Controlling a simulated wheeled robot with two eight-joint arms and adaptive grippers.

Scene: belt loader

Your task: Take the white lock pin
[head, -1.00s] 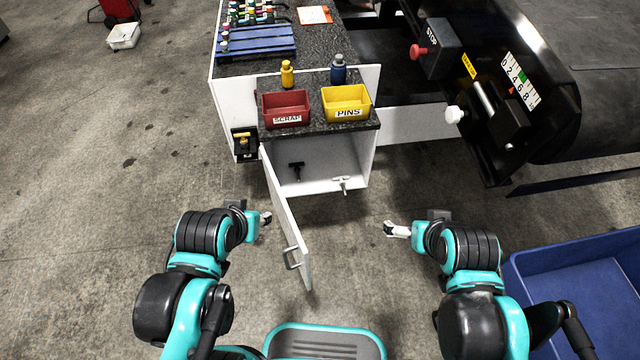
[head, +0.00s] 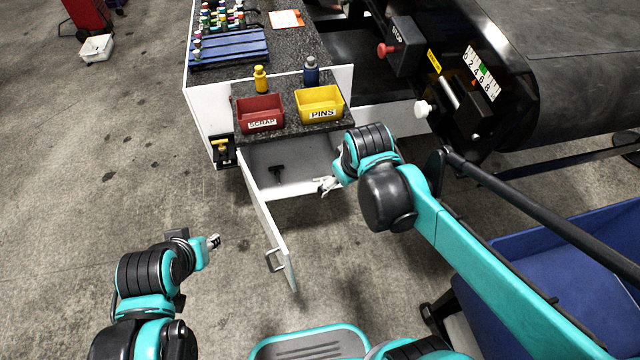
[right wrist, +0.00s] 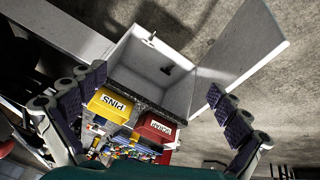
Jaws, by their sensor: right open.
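The white lock pin (right wrist: 149,40) shows in the right wrist view at the far edge of the open cabinet's inside, T-shaped. In the head view I cannot tell it apart from my right gripper (head: 325,185), which is in front of the cabinet's right side. In the right wrist view my right gripper (right wrist: 150,122) is open, its fingers wide apart and nothing between them. A black pin (head: 277,170) is in the cabinet, and also shows in the right wrist view (right wrist: 166,70). My left gripper (head: 214,241) is left of the cabinet door, away from the pins.
The cabinet door (head: 268,232) stands open toward me. A red SCRAP bin (head: 260,105) and a yellow PINS bin (head: 320,97) stand on the top, with two bottles behind. The belt machine (head: 470,85) is at the right, and a blue container (head: 560,250) below it.

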